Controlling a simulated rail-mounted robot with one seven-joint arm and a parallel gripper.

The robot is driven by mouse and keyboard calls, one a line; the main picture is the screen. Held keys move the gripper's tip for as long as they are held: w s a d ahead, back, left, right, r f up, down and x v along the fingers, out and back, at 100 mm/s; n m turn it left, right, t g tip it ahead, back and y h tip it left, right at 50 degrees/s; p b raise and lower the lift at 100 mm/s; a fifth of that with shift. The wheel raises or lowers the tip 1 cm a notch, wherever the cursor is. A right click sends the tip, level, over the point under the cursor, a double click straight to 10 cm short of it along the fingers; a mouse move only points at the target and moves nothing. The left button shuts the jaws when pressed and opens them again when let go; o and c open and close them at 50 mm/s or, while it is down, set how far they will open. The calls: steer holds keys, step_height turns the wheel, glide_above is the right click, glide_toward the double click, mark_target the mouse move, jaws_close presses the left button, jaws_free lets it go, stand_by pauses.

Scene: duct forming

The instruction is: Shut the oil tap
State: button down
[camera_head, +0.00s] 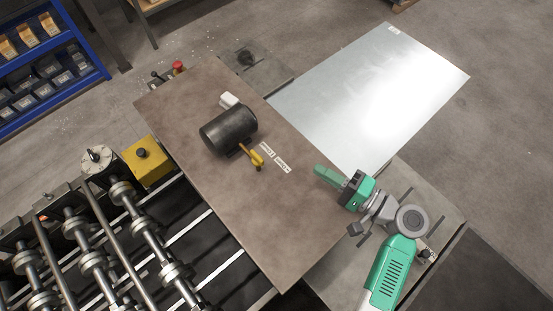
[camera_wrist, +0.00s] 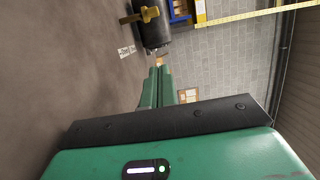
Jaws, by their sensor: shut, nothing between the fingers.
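The oil tap is a small yellow valve handle (camera_head: 257,159) on the front of a dark cylindrical tank (camera_head: 228,129), which lies on a brown tabletop. Two white labels (camera_head: 275,158) lie on the tabletop beside the tap. In the wrist view the yellow tap (camera_wrist: 150,14) is at the top, on the dark tank (camera_wrist: 154,32). My green gripper (camera_head: 318,170) is over the right part of the tabletop, to the right of the tap and apart from it. In the wrist view its fingers (camera_wrist: 158,72) are together and empty, pointing toward the tank.
The brown table (camera_head: 225,215) is mostly bare around the tank. A bright sheet of metal (camera_head: 375,90) lies behind my gripper. A roller machine (camera_head: 120,220) with a yellow box (camera_head: 148,168) stands at the left. A blue shelf (camera_head: 45,65) is at far left.

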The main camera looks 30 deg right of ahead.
mark_target(257, 159)
steer(key=shift+w, duration=0.1)
steer(key=p+x, duration=0.2)
steer(key=x, duration=0.7)
steer(key=shift+w+a+r, duration=0.2)
steer(key=shift+w+a, duration=0.05)
steer(key=shift+w, duration=0.05)
steer(key=a+p, duration=0.2)
steer(key=a, duration=0.1)
steer(key=shift+s+a, duration=0.15)
steer(key=shift+s, duration=0.2)
steer(key=shift+a+f, duration=0.15)
steer(key=shift+a, duration=0.2)
steer(key=shift+s+a+m+t+h, duration=0.1)
steer(key=shift+s+m+t+h, duration=0.05)
steer(key=shift+m+t+h, duration=0.2)
